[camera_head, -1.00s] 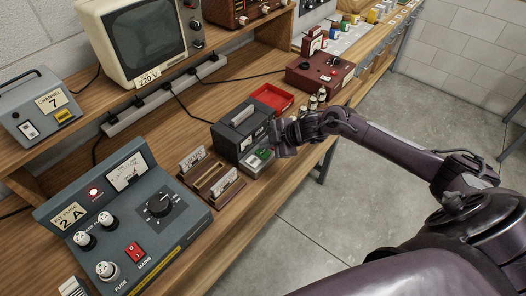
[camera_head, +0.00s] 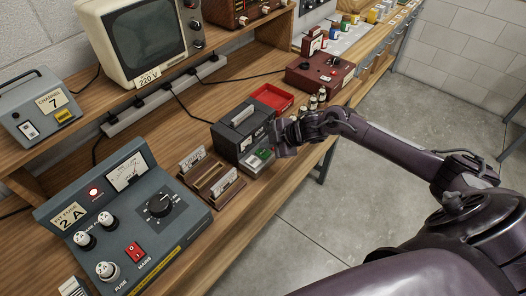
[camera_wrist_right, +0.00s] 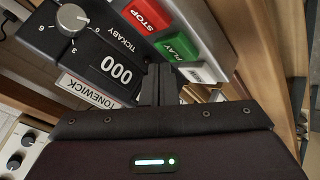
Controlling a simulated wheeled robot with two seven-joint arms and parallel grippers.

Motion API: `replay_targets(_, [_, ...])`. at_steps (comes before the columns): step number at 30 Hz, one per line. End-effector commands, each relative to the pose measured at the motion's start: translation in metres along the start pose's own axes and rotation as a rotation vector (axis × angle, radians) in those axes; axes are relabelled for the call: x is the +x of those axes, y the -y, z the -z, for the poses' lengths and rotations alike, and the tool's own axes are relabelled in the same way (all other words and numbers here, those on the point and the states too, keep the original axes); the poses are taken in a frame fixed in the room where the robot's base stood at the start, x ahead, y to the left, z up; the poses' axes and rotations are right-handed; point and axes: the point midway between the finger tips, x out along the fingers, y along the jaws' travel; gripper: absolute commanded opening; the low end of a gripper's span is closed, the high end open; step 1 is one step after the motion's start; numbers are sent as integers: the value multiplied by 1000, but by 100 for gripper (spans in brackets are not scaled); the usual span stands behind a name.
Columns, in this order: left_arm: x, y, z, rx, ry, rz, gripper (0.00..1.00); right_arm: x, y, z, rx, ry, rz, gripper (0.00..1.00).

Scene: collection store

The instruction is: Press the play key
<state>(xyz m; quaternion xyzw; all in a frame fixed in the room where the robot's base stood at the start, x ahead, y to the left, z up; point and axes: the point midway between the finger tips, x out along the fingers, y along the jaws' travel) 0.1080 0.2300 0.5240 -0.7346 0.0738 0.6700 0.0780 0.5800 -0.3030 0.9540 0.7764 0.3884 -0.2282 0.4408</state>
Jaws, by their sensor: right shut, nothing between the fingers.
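The tape player (camera_head: 238,133), a dark grey box, stands near the bench's front edge. Its green PLAY key (camera_wrist_right: 178,47) lies between a red STOP key (camera_wrist_right: 148,14) and a white key (camera_wrist_right: 198,72) in the right wrist view. The green key also shows small in the head view (camera_head: 262,154). My right gripper (camera_wrist_right: 160,70) is shut and empty, its fingertips close to the near end of the PLAY key. I cannot tell whether they touch it. In the head view the right gripper (camera_head: 284,138) is just right of the keys. My left gripper is out of view.
A wooden rack with cards (camera_head: 212,178) and a grey power unit (camera_head: 125,215) stand left. Open floor lies right.

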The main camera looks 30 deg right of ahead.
Motion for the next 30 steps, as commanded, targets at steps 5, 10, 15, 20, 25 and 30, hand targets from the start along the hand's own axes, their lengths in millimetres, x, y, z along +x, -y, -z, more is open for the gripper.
replay_targets(5, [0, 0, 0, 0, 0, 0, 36, 0, 0, 0, 0, 0, 0, 0])
replay_targets(10, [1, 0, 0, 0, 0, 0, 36, 1, 1, 0, 0, 0, 0, 0])
replay_targets(15, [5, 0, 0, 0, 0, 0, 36, 5, 4, -4, 1, 0, 0, 0])
replay_targets(20, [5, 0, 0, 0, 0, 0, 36, 6, 5, -4, 1, 0, 0, 0])
replay_targets(25, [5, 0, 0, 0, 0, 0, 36, 6, 4, -4, 0, 0, 0, 0])
replay_targets(30, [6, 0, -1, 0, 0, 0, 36, 6, 5, -4, 0, 0, 0, 0])
